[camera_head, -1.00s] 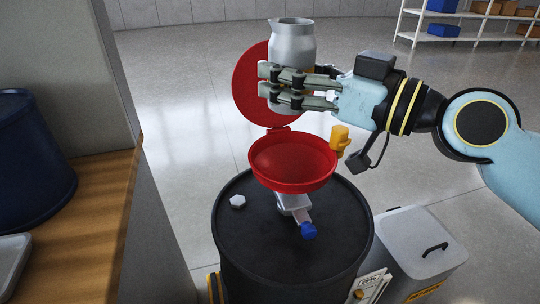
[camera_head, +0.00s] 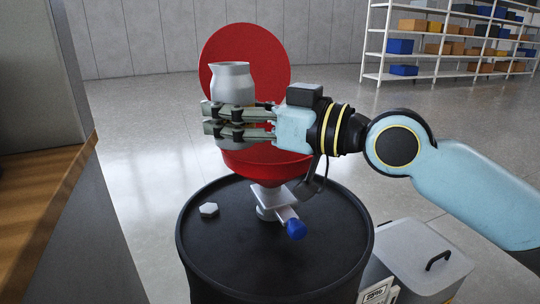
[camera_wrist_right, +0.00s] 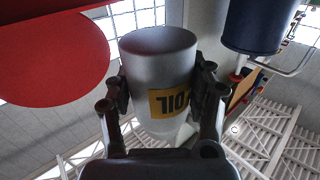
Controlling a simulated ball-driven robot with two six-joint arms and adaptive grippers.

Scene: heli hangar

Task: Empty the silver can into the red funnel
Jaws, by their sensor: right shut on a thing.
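The silver can (camera_head: 231,82), a pitcher with a spout, stands upright in the grip of my right gripper (camera_head: 217,124). The can and gripper cover much of the funnel's mouth. The lid also shows in the right wrist view (camera_wrist_right: 50,60). My left gripper is not in view.
The black drum (camera_head: 230,250) carries a valve with a blue knob (camera_head: 296,229) and a white hex cap (camera_head: 208,210). A grey lidded bin (camera_head: 425,255) stands at its right. A wooden bench (camera_head: 45,210) is at left. Shelves (camera_head: 440,45) stand far back.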

